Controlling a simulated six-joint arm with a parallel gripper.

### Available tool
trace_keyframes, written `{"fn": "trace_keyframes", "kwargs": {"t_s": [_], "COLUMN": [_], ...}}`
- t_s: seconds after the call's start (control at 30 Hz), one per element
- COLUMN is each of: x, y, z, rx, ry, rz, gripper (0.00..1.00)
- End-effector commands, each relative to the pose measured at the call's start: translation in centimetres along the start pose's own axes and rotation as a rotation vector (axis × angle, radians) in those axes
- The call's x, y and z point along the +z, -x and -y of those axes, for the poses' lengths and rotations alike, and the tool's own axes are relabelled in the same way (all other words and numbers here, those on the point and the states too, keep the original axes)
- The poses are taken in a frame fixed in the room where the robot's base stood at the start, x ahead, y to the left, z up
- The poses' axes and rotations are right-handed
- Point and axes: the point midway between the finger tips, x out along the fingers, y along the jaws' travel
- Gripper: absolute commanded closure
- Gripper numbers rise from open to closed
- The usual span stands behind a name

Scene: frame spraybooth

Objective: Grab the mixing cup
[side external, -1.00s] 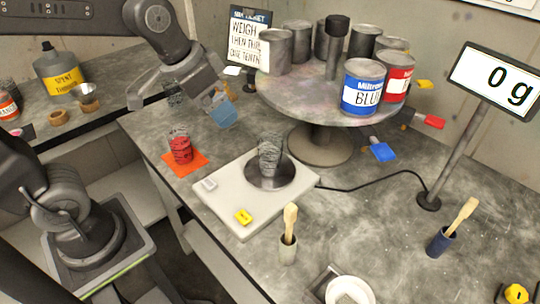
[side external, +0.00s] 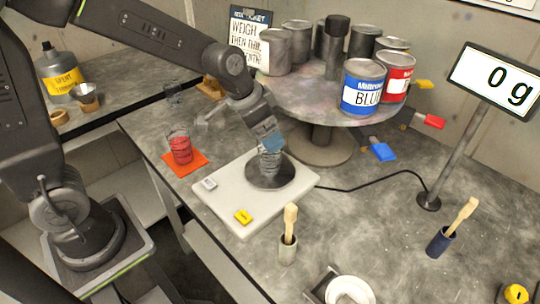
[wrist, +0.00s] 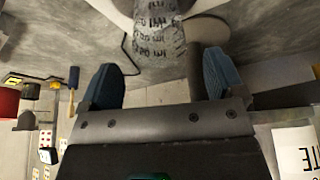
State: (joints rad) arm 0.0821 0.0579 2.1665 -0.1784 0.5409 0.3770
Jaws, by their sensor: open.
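The mixing cup (side external: 270,162) is a clear cup with printed markings. It stands upright on the round dark pan (side external: 284,181) of the white scale (side external: 238,211). My gripper (side external: 267,138) is just above the cup in the side view, its blue-tipped finger overlapping the cup's upper part. In the wrist view the two blue fingertips of my gripper (wrist: 163,78) are wide apart, and the cup (wrist: 160,35) lies ahead, roughly in line with the gap. I see nothing held. Whether a finger touches the cup cannot be told. The scale display (side external: 503,78) reads 0 g.
A round turntable (side external: 300,102) with several cans, including a blue one (side external: 362,88), stands behind the scale. A red-filled cup (side external: 181,150) sits on an orange mat (side external: 196,164) to the left. A stick holder (side external: 287,250) stands in front.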

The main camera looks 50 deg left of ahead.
Motion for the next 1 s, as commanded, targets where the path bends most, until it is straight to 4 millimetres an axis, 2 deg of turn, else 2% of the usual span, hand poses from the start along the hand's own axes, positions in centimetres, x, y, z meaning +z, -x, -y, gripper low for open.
{"fn": "trace_keyframes", "kwargs": {"t_s": [0.2, 0.3, 0.63, 1.0], "x": [1.0, 0.8, 0.8, 0.8], "y": [-3.1, -4.3, -4.9, -4.9], "z": [-0.1, 0.0, 0.0, 0.0], "rx": [0.001, 0.001, -0.001, -0.001], "ry": [0.0, 0.001, 0.0, 0.0], "rz": [0.007, 0.004, 0.0, 0.0], "gripper": [0.12, 0.12, 0.12, 0.47]}}
